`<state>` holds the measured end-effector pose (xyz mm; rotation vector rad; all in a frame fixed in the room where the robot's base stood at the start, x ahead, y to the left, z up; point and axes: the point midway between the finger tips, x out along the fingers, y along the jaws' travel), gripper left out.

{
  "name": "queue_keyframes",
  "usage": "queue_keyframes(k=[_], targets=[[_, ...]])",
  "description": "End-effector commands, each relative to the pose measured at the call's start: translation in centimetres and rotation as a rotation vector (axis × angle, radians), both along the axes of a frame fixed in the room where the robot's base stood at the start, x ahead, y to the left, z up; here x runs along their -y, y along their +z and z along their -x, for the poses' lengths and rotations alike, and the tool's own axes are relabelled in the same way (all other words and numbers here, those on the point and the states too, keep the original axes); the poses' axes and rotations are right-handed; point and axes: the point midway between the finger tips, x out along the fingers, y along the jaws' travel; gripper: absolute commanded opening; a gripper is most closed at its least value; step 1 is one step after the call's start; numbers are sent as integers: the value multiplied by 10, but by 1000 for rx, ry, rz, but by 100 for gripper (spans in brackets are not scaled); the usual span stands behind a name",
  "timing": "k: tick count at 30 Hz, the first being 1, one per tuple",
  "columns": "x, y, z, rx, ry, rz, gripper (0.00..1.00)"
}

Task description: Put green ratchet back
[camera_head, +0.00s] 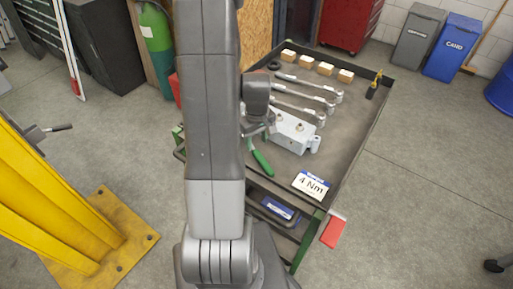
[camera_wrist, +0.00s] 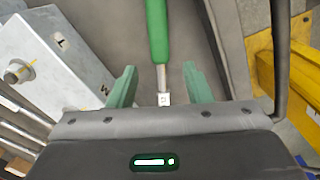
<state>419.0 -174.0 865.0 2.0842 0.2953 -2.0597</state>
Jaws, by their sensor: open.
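The green ratchet shows its green handle (camera_head: 262,162) on the tray of the cart, near its front left edge. In the wrist view the handle (camera_wrist: 157,32) points away at the top, and its metal shaft runs between my fingers. My gripper (camera_wrist: 160,87) is open, with one green finger on each side of the shaft and a visible gap on both sides. The ratchet's head is hidden behind the gripper body. In the head view my arm hides most of the gripper.
A grey metal block (camera_head: 292,130) lies right beside the ratchet. Several wrenches (camera_head: 305,88), wooden blocks (camera_head: 325,69), a yellow-and-black tool (camera_head: 374,85) and a "4 Nm" card (camera_head: 311,185) lie on the cart tray (camera_head: 345,125). A yellow post (camera_head: 60,205) stands at left.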

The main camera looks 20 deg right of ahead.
Motion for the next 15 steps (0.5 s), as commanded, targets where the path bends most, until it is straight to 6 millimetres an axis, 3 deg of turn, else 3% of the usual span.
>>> queue_keyframes(k=[6,15], targets=[[0,35,0,3,0,1,45],[0,58,1,0,0,0,45]])
